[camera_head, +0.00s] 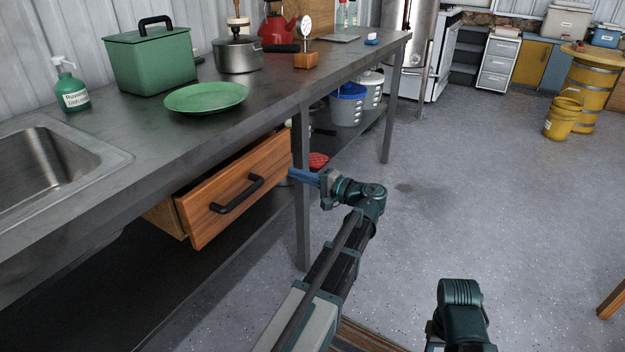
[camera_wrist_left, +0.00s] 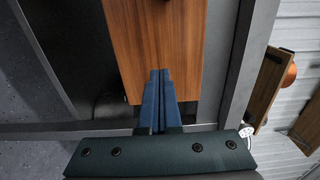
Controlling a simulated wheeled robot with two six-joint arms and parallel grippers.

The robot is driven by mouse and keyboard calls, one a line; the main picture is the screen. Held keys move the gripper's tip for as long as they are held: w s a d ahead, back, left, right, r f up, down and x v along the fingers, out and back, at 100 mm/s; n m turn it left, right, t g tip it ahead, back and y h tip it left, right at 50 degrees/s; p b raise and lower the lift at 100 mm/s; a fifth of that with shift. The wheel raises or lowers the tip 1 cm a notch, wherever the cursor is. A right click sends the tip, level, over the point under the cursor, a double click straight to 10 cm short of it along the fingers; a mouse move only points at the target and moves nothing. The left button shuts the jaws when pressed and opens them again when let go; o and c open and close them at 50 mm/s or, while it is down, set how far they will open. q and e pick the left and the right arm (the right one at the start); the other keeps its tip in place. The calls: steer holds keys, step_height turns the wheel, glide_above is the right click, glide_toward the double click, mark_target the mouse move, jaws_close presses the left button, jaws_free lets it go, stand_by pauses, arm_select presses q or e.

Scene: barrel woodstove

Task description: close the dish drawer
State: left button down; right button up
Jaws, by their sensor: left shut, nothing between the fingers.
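The dish drawer (camera_head: 222,185) hangs under the metal counter, with a wooden front and a dark handle (camera_head: 238,196). It stands partly pulled out; its pale side shows behind the front's left end. My left gripper (camera_head: 293,174) is shut and empty, its blue fingers at the right end of the drawer front. In the left wrist view the shut fingers (camera_wrist_left: 159,74) overlap the wooden front (camera_wrist_left: 150,35) near its end; I cannot tell whether they touch it. My right gripper is not in view; part of that arm shows at the bottom.
The counter (camera_head: 150,135) carries a green plate (camera_head: 206,97), a green box (camera_head: 150,62), a pot (camera_head: 238,55) and a soap bottle (camera_head: 70,88). A counter leg (camera_head: 302,220) stands beside my left gripper. Floor to the right is largely clear.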

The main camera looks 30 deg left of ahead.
mark_target(272, 165)
arm_select(q)
steer(key=shift+w+a, duration=0.1)
steer(key=shift+a, duration=2.7)
steer(key=a, duration=0.4)
steer(key=shift+w+a, duration=0.1)
steer(key=shift+d, duration=0.2)
